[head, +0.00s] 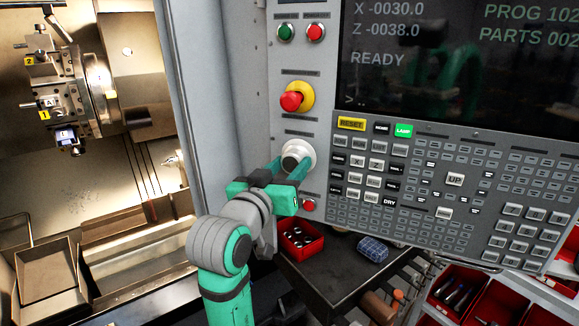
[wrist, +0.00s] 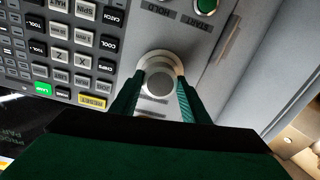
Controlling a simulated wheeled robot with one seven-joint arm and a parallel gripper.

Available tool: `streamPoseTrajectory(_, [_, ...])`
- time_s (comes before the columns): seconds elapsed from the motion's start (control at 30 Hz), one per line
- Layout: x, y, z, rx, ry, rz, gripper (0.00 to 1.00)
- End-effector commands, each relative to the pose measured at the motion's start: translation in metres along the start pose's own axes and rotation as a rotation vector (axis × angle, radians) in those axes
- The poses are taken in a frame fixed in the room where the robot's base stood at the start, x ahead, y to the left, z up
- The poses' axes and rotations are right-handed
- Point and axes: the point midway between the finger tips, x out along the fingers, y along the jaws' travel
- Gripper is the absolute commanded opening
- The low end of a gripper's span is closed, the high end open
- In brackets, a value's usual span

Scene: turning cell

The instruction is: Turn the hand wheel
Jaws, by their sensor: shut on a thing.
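The hand wheel (head: 298,153) is a round, pale grey and white knob on the grey control panel, left of the keypad and below the red emergency button. My green gripper (head: 285,168) reaches up to it from below, with a finger on either side of the wheel. In the wrist view the wheel (wrist: 158,72) sits between my two dark green fingertips (wrist: 158,88), which are shut on it. Part of the wheel's lower side is hidden by my fingers in the head view.
A red emergency button (head: 292,101) on a yellow collar is just above the wheel, and a small red button (head: 309,205) is below. The keypad (head: 440,185) and screen (head: 455,70) are to the right. A dark cart (head: 340,277) stands below. The open lathe chamber (head: 120,190) is left.

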Motion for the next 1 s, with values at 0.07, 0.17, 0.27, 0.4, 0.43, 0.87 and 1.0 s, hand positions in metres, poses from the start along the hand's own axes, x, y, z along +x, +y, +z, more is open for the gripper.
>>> streamPoseTrajectory(0.07, [0.0,-0.001,0.0,0.0,0.0,-0.001,0.19])
streamPoseTrajectory(0.17, [0.0,-0.001,0.0,-0.001,0.0,-0.001,0.19])
streamPoseTrajectory(0.27, [0.0,-0.001,0.0,-0.001,0.0,-0.001,0.53])
streamPoseTrajectory(0.4, [0.0,0.0,0.0,-0.001,0.0,0.0,0.6])
streamPoseTrajectory(0.43, [0.0,0.001,0.0,-0.001,0.0,0.0,0.6])
streamPoseTrajectory(0.87, [-0.03,0.0,0.0,0.001,0.001,-0.002,0.6])
streamPoseTrajectory(1.0, [-0.058,-0.001,0.0,0.0,0.002,-0.004,0.6])
